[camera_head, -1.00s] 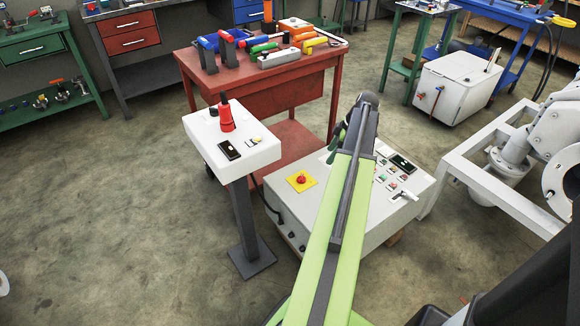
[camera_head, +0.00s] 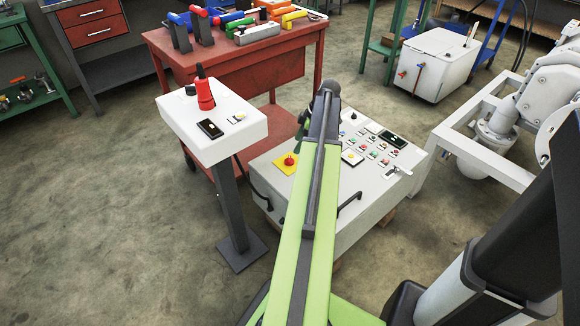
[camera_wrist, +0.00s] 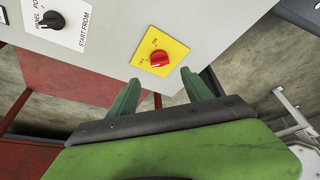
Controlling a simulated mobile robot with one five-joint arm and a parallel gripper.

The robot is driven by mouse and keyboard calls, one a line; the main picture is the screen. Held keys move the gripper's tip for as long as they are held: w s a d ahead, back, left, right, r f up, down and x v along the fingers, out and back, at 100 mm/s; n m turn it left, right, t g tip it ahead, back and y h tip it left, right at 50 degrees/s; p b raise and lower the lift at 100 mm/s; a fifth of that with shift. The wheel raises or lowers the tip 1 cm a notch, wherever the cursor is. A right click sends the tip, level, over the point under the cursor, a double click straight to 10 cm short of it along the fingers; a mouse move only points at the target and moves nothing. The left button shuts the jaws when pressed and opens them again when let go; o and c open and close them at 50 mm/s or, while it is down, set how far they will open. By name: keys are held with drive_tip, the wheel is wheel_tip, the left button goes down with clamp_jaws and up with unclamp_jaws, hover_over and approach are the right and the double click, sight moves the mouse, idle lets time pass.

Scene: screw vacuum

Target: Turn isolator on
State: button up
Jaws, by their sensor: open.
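The isolator is a red rotary knob (camera_wrist: 159,57) on a yellow plate (camera_wrist: 173,44) with small lettering, on the light grey control cabinet (camera_wrist: 222,20). In the head view the red knob (camera_head: 290,160) and its yellow plate sit at the left of the cabinet top (camera_head: 270,182), left of my arm. My gripper (camera_wrist: 162,90) shows two green fingers, apart and empty. In the wrist view the knob lies just beyond the fingertips, roughly centred between them and not visibly touched.
A black selector knob (camera_wrist: 52,20) labelled "START FROM" sits left of the isolator. Buttons (camera_head: 372,154) and a dark display (camera_head: 392,139) are on the cabinet. A white pedestal box (camera_head: 212,118) stands left, a red tool table (camera_head: 240,70) behind.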

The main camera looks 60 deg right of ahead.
sight(289, 158)
drive_tip(key=b+x, duration=0.6)
drive_tip(key=x, duration=0.2)
drive_tip(key=shift+s+f, duration=0.1)
drive_tip(key=shift+f, duration=0.05)
drive_tip(key=shift+w+f+b, duration=0.25)
drive_tip(key=shift+f+b, duration=0.05)
drive_tip(key=shift+r, duration=0.1)
